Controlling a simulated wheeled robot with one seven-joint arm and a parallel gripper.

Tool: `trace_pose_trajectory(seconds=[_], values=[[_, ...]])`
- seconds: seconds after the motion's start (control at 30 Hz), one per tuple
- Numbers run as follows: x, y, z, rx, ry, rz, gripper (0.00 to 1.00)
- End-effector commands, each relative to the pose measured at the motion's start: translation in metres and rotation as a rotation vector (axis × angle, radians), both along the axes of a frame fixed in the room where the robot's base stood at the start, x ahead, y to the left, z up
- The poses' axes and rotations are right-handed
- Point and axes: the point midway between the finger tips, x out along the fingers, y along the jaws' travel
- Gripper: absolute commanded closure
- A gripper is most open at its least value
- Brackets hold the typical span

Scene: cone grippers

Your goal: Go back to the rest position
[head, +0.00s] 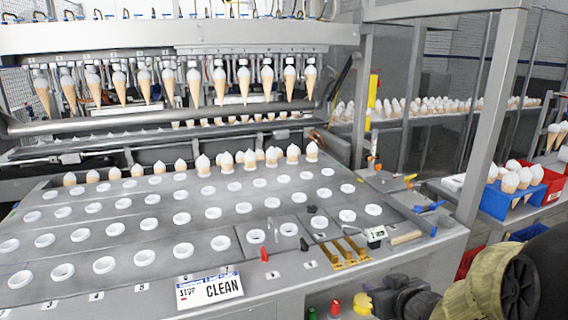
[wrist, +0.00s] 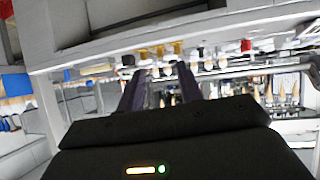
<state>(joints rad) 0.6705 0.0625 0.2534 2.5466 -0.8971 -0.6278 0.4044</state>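My gripper (wrist: 161,84) shows in the wrist view as two dark fingers standing apart above its dark body. Nothing shows between the fingers except the blurred background, so it looks open and empty. A lit yellow bar and a green light show on the gripper body. In the head view, part of my arm (head: 505,285) shows at the lower right corner, low and beside the machine's front right corner. My fingertips cannot be made out clearly in the head view.
A metal machine table (head: 160,285) with rows of white rings fills the head view's left and middle. Ice-cream cones (head: 219,85) hang behind it. A blue box (head: 495,203) with cones stands right, near a steel post (head: 490,120). Gold blocks (head: 350,252) sit on the front edge.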

Motion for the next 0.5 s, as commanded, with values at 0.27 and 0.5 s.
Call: trace_pose_trajectory(seconds=[0.27,0.5], values=[[-0.026,0.011,-0.043,-0.085,0.299,-0.164,0.64],[-0.069,0.038,-0.069,-0.077,0.563,-0.214,0.64]])
